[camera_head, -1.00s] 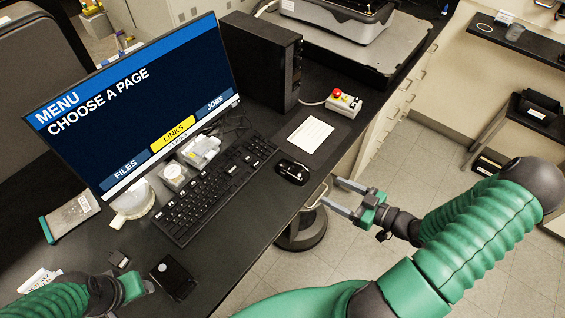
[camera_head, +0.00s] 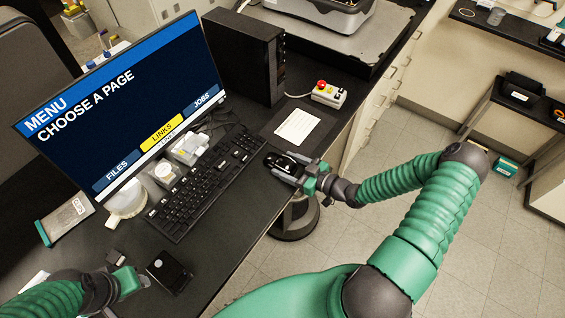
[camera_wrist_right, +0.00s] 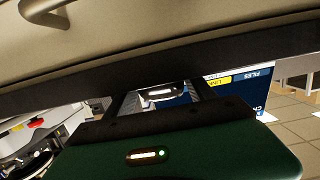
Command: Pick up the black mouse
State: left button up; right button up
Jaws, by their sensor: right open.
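The black mouse (camera_head: 276,160) lies on the dark desk just right of the keyboard, partly hidden by my right gripper. My right gripper (camera_head: 286,166) is open at the desk's front edge, its two grey fingers at the mouse, one on each side as far as I can tell. Contact cannot be made out. In the right wrist view, a small dark and pale shape (camera_wrist_right: 160,93), probably the mouse, shows between the open fingers (camera_wrist_right: 160,100). My left gripper (camera_head: 135,281) is low at the left, over the desk; its finger state is unclear.
The keyboard (camera_head: 205,184) and monitor (camera_head: 125,105) stand left of the mouse. A white card (camera_head: 298,126) and a control box with a red button (camera_head: 328,93) lie behind it. A small black box (camera_head: 169,272) sits near my left gripper. Open floor lies right of the desk.

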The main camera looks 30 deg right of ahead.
jog(key=shift+a, duration=0.1)
jog(key=c, duration=1.2)
